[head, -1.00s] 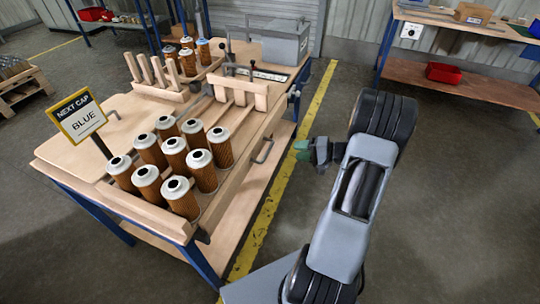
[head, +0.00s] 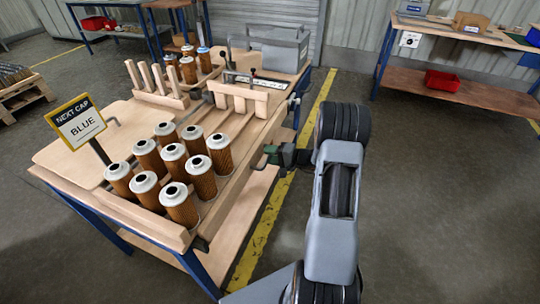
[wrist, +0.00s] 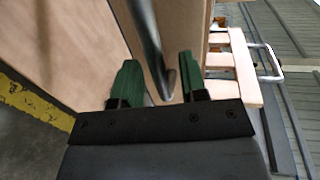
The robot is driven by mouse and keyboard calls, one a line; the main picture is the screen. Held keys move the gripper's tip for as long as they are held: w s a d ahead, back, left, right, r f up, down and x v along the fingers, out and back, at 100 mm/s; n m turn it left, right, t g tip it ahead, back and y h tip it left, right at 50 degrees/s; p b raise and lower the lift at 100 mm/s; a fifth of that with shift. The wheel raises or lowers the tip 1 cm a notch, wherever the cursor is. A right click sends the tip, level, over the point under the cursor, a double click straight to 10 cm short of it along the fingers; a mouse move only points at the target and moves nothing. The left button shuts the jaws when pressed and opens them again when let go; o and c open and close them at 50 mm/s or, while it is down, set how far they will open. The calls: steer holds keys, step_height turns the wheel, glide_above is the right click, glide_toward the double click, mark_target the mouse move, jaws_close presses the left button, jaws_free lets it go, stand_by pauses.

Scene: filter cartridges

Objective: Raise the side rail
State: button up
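The wooden side rail (head: 228,187) runs along the right edge of the workbench, beside the filter cartridges (head: 173,160). Its grey metal handle (wrist: 147,35) shows in the wrist view. My gripper (head: 268,154) is at the outer face of the rail in the head view, where it hides most of the handle. In the wrist view my gripper (wrist: 158,65) has its green fingers apart, one on each side of the handle. Gaps show between the handle and both fingers. The rail also shows in the wrist view (wrist: 187,28).
A sign (head: 77,121) reading "NEXT CAP BLUE" stands at the bench's left. A wooden rack with pegs (head: 158,88) and a grey box (head: 273,48) are at the back. The floor right of the yellow line (head: 262,232) is clear around my arm.

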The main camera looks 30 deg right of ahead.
steer(key=shift+w+a, duration=0.2)
steer(key=shift+a, duration=0.05)
jaws_close()
stand_by(0.3)
